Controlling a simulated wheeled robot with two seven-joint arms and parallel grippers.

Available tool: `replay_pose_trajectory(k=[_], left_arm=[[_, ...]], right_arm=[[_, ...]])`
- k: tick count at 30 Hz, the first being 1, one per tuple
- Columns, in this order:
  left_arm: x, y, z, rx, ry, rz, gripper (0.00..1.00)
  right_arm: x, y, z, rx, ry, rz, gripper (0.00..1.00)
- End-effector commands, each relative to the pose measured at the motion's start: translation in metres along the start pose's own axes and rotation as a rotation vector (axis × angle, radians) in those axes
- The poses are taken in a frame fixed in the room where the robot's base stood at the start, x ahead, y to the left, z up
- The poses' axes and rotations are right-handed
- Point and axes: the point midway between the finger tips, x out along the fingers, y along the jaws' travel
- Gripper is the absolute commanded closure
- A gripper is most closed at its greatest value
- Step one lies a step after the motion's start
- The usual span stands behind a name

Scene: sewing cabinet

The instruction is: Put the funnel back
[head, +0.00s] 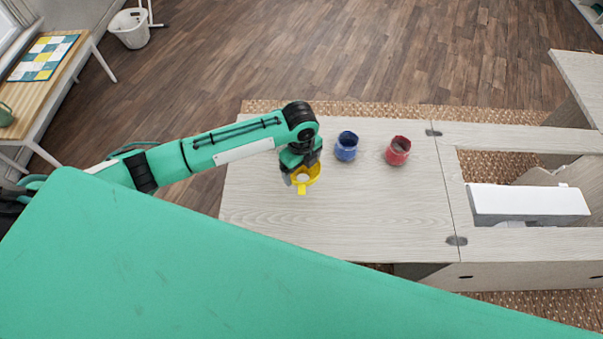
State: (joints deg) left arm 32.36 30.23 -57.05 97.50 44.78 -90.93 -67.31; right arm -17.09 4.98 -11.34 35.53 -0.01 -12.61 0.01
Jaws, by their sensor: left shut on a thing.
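A yellow funnel (313,172) shows at the end of my left arm, over the left part of the pale wooden cabinet top (370,220). My left gripper (301,176) is shut on the funnel. The arm hides part of it, and I cannot tell whether the funnel touches the top. A blue jar (346,147) stands just to the right of the funnel. A red jar (398,151) stands further right. My right gripper is not in view.
A white sewing machine (528,202) sits in the opening at the right. Hinges mark the seam beside it. A side table (62,75) and a white basket (130,28) stand at the far left. The cabinet top in front of the jars is clear.

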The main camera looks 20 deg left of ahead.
Motion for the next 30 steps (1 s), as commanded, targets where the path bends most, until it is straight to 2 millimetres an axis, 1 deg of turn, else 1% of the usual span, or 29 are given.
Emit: replay_pose_trajectory(k=[1, 7, 13, 15, 22, 26, 27, 28, 30], left_arm=[[0.006, 0.0, -0.001, -0.002, 0.002, 0.002, 0.38], [0.024, 0.0, 0.001, -0.001, 0.0, 0.001, 0.38], [0.051, 0.0, 0.001, -0.001, 0.001, 0.001, 0.38], [0.054, 0.0, 0.002, 0.0, 0.001, -0.001, 0.38], [0.055, 0.0, 0.002, 0.0, 0.0, -0.001, 0.38], [0.058, 0.0, 0.002, -0.001, 0.0, 0.0, 0.38], [0.057, 0.0, 0.002, -0.001, 0.0, 0.0, 0.05], [0.057, 0.0, 0.002, -0.001, 0.0, 0.0, 0.0], [0.057, 0.0, 0.002, -0.001, 0.0, 0.0, 0.0]], right_arm=[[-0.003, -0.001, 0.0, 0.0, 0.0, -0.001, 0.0], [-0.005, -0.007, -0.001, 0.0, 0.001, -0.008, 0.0], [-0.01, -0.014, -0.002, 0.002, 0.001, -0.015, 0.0], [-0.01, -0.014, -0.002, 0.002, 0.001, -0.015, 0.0], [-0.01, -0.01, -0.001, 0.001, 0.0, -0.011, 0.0], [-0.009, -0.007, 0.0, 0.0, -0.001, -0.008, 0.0], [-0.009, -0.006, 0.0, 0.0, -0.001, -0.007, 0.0], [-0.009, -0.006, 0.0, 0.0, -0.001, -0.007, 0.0], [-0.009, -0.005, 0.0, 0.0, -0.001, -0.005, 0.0]])
